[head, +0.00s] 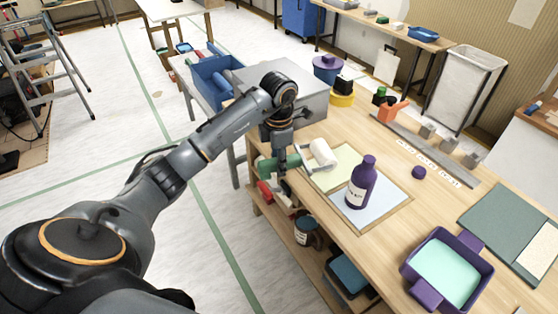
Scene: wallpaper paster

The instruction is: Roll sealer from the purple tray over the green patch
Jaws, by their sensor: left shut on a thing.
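The purple tray (407,268) stands at the lower right of the table and holds pale mint-green sealer (448,272). The pale green patch (347,160) lies on the far left half of a framed board near the table's left edge. My left gripper (281,172) is shut on the green handle of a paint roller. The white roller head (322,153) is over the far left part of the green patch; I cannot tell if it touches. My arm hides part of the handle. My right gripper is out of view.
A purple bottle (361,183) stands upright on the board, beside the green patch, partly over the pale blue patch (384,208). A purple knob-like object (419,172), a grey rail (432,149) and a dark green mat (500,228) lie to the right. A grey box (300,80) stands behind my gripper.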

